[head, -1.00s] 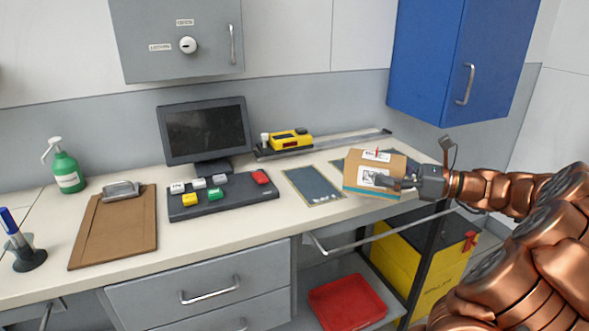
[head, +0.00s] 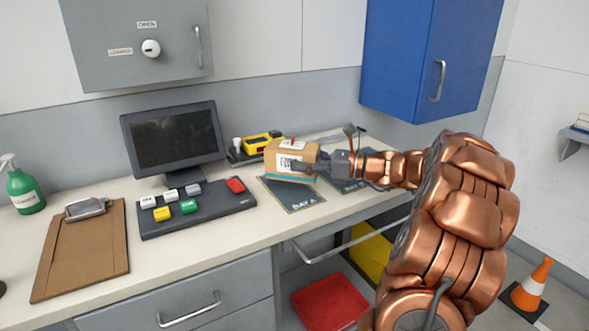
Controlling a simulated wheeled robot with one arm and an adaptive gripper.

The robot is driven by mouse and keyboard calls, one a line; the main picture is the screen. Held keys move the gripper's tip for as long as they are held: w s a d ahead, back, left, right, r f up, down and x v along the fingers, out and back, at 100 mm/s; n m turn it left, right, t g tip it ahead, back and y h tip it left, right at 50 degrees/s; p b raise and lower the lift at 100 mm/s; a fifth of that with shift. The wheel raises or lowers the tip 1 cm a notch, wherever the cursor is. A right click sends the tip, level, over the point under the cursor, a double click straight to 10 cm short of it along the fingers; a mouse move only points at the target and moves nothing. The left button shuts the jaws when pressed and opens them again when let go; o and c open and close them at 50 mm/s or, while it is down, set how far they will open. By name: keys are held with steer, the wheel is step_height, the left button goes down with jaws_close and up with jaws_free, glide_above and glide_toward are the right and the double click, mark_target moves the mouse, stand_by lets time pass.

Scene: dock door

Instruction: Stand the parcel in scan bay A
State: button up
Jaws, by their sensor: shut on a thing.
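The parcel (head: 285,158) is a small brown cardboard box with white labels and a blue band along its lower edge. My gripper (head: 309,164) is shut on its right side. The parcel is over the back end of the left dark bay mat (head: 292,193); I cannot tell whether it touches the mat. The right dark bay mat (head: 346,185) is partly hidden by my gripper and arm.
Left of the mats is a dark button panel (head: 200,213) with a monitor (head: 172,138) behind. A yellow device (head: 263,142) stands behind the parcel. A clipboard (head: 82,250) lies at left. A blue cabinet (head: 425,60) hangs above right. An orange cone (head: 532,285) stands on the floor.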

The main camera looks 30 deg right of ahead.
steer(key=shift+w+a, duration=0.25)
steer(key=shift+w, duration=0.3)
steer(key=shift+w+a, duration=0.25)
steer(key=shift+w, duration=0.25)
steer(key=shift+f, duration=1.75)
steer(key=shift+w+f, duration=0.1)
steer(key=shift+f, duration=0.05)
steer(key=o, duration=1.5)
steer(key=shift+s+d, duration=0.15)
steer(key=shift+s, duration=0.1)
steer(key=v, duration=1.1)
steer(key=shift+s+d+b, duration=0.15)
steer(key=shift+s+b, duration=0.05)
steer(key=shift+b, duration=0.1)
